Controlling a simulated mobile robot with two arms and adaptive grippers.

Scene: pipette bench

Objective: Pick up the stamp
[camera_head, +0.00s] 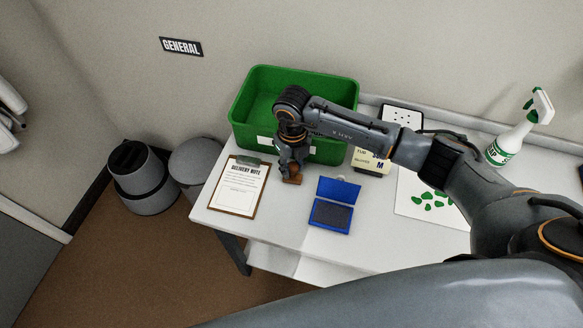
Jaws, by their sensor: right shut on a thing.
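The stamp (293,180) is a small brown wooden block on or just above the white table, between the clipboard and the blue ink pad. My right gripper (291,170) points down from above and is shut on the stamp. The gripper hides the stamp's upper part. I cannot tell whether the stamp touches the table. My left gripper is not in view.
A green bin (342,92) stands behind the gripper. A delivery note clipboard (234,208) lies left, and an open blue ink pad (329,226) lies right. A spray bottle (505,143) stands farther right. The white table (280,222) is clear in front.

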